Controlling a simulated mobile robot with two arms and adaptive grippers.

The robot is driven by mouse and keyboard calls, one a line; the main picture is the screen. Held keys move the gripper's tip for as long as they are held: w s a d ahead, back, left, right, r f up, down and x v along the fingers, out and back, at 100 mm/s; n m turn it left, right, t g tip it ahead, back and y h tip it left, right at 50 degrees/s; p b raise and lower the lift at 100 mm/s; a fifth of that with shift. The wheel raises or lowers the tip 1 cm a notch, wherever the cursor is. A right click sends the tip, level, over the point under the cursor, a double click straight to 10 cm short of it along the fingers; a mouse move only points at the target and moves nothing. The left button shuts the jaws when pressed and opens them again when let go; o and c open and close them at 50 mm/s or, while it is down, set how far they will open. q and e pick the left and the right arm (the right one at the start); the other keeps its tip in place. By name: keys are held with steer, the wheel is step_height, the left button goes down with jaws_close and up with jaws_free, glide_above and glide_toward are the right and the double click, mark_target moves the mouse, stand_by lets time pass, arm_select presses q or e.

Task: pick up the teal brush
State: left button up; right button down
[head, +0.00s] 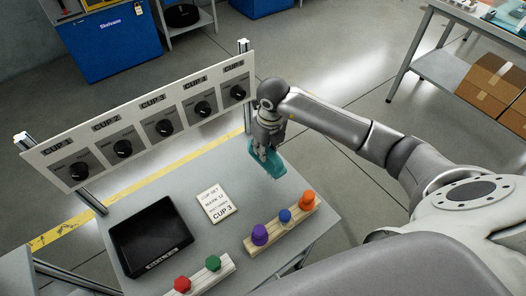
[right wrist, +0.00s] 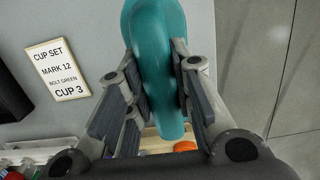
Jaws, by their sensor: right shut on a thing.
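The teal brush (head: 268,162) is held by my right gripper (head: 266,143) over the far right part of the grey table. In the right wrist view the teal brush (right wrist: 158,75) sits between the two fingers of my right gripper (right wrist: 158,95), which press on it from both sides. Its upper end runs out of that picture. I cannot tell whether the brush touches the table. My left gripper is in neither view.
A card (head: 216,202) reading "CUP 3" lies on the table (head: 180,190), beside a black tray (head: 150,237). Wooden blocks hold purple (head: 260,235), blue (head: 285,215), orange (head: 307,199), red (head: 182,284) and green (head: 213,263) knobs. A dial panel (head: 150,122) stands along the far edge.

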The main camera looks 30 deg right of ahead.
steer(key=s+r, duration=0.1)
steer(key=r, duration=0.1)
steer(key=s+r, duration=0.2)
steer(key=shift+s+r+b, duration=0.1)
steer(key=shift+s+b, duration=0.15)
steer(key=shift+b, duration=0.05)
steer(key=s+r+b, duration=0.1)
steer(key=s+r, duration=0.3)
steer(key=s, duration=0.5)
steer(key=shift+a+b, duration=0.25)
steer(key=shift+b, duration=0.05)
steer(key=c, duration=1.8)
jaws_free()
steer(key=shift+c, duration=0.2)
steer(key=c, duration=0.3)
